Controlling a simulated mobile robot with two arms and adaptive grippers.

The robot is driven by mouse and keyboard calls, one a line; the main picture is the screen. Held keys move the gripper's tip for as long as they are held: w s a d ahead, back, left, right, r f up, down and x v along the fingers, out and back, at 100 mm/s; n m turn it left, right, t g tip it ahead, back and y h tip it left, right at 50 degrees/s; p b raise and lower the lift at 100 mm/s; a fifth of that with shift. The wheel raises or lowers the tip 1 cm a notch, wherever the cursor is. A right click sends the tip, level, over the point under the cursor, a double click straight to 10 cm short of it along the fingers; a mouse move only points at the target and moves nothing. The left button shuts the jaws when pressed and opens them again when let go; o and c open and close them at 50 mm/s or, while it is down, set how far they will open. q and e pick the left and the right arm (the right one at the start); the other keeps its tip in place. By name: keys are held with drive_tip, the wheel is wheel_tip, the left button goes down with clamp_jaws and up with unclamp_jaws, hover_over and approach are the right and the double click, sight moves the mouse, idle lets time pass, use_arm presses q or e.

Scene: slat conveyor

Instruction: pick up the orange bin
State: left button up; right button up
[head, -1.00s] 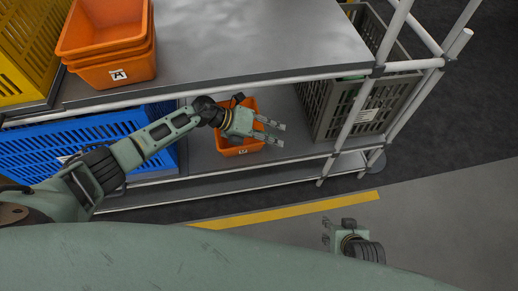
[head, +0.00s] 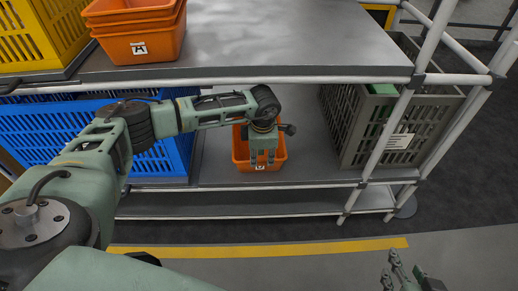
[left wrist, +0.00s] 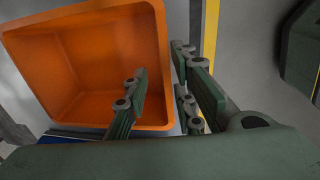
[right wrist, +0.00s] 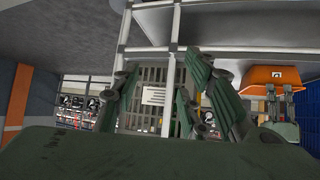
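The orange bin (head: 240,152) stands on the lower shelf, open side up, with a small white label on its front. My left gripper (head: 263,160) points down over the bin's front part. In the left wrist view the bin (left wrist: 80,60) fills the left side; one finger of the open gripper (left wrist: 160,66) is over its inside and the other is beyond its wall. I cannot tell whether they touch it. The right wrist view also shows the bin (right wrist: 262,76). My right gripper (head: 397,272) is low at the right, away from the shelf; its fingers (right wrist: 163,68) are open and empty.
Stacked orange bins (head: 140,40) and a yellow crate (head: 40,35) stand on the upper shelf (head: 290,45). A blue crate (head: 60,130) is left of the bin and a grey crate (head: 355,120) right of it. White tube posts frame the shelf's right end.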

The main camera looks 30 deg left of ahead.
sight(262, 162)
use_arm(q)
wheel_tip(262, 162, down, 5)
drive_tip(key=shift+w+r+b, duration=0.1)
drive_tip(key=shift+w+b, duration=0.05)
drive_tip(key=shift+b, duration=0.7)
use_arm(e)
drive_tip(key=w+a+r+t+y, duration=0.1)
drive_tip(key=w+a+r+t, duration=0.1)
drive_tip(key=w+r+t, duration=0.2)
wheel_tip(262, 162, up, 3)
drive_tip(key=shift+w+a+r+t, duration=0.2)
drive_tip(key=shift+w+t, duration=0.1)
drive_tip(key=shift+w, duration=0.2)
use_arm(q)
clamp_jaws()
